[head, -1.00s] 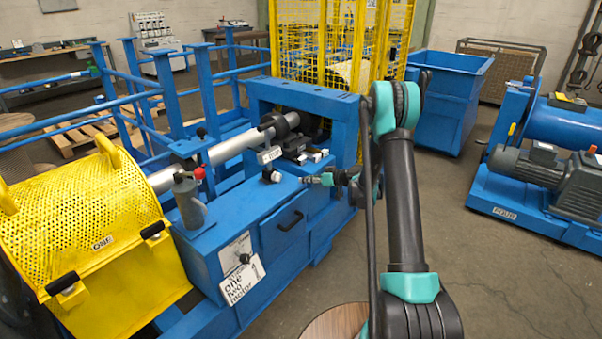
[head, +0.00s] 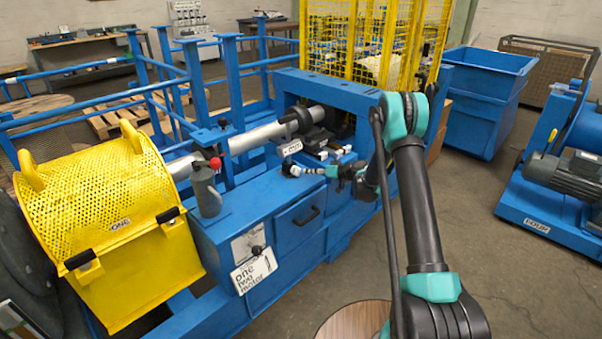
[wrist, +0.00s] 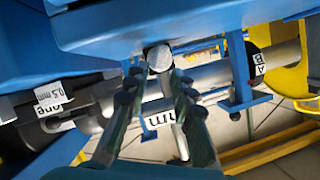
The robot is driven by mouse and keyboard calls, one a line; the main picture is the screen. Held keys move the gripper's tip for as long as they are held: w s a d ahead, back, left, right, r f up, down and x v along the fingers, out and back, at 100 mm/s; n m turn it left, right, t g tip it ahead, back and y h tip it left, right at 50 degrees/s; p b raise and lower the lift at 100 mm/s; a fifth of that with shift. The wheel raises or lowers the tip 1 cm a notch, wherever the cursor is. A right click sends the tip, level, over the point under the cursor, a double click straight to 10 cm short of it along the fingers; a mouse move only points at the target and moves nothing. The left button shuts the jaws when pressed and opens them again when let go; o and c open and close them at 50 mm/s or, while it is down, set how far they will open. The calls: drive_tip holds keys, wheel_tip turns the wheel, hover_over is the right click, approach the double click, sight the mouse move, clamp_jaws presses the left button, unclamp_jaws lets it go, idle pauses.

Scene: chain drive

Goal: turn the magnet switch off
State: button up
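I cannot read any label naming the magnet switch. A small round pale-faced knob (wrist: 159,57) shows in the wrist view at the edge of a blue surface, just beyond and between my fingertips. It appears to match the small pale and dark piece (head: 288,170) on the blue machine bench in the head view, below a small white tag (head: 292,147). My gripper (wrist: 160,76) is open, one finger on each side below the knob. Contact cannot be told. In the head view my gripper (head: 308,171) reaches left over the bench, close beside that piece.
A grey shaft (head: 255,137) runs behind the bench. A grey cylinder with a red knob (head: 207,190) and a yellow perforated guard (head: 105,205) stand to the left. A yellow cage (head: 365,40) rises behind. Open floor (head: 470,250) lies to the right.

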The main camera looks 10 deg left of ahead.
sight(300, 171)
drive_tip(key=x, duration=0.6)
drive_tip(key=shift+a, duration=0.1)
clamp_jaws()
